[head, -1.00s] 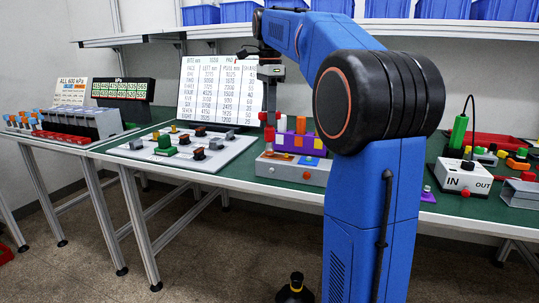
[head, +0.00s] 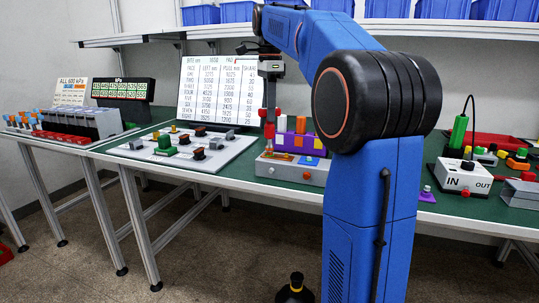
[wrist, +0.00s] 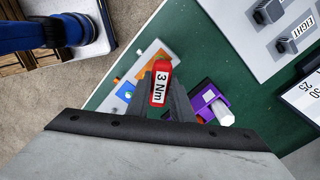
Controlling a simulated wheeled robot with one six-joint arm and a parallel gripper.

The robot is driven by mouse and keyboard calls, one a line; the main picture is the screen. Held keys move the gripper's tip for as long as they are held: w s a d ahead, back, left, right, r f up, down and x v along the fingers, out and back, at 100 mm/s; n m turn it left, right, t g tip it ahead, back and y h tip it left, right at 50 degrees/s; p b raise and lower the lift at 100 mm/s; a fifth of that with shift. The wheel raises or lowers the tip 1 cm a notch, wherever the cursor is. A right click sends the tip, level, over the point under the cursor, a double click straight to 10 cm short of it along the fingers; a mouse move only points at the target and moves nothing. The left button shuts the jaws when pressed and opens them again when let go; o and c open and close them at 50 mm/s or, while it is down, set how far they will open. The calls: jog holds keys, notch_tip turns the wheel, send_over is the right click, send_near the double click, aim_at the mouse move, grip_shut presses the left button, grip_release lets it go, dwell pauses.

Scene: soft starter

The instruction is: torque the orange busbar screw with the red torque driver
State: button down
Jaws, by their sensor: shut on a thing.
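My gripper (head: 269,108) is shut on the red torque driver (head: 269,130), which hangs below it with its tip pointing down. In the wrist view the driver's red head (wrist: 160,84), marked "3 Nm", sits between my fingers. Below is the soft starter (head: 290,172), a low grey box with orange and blue parts on top. An orange piece (wrist: 150,58) shows just beyond the driver in the wrist view. I cannot pick out the orange busbar screw for certain, nor tell whether the driver's tip touches anything; the driver hides its own tip in the wrist view.
A purple rack (head: 304,143) with upright drivers stands close to the right of the held driver. A grey board (head: 180,148) with knobs lies left, a chart (head: 220,85) behind it. A white IN/OUT box (head: 460,176) stands at the right.

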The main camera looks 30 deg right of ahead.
jog(key=shift+r, duration=2)
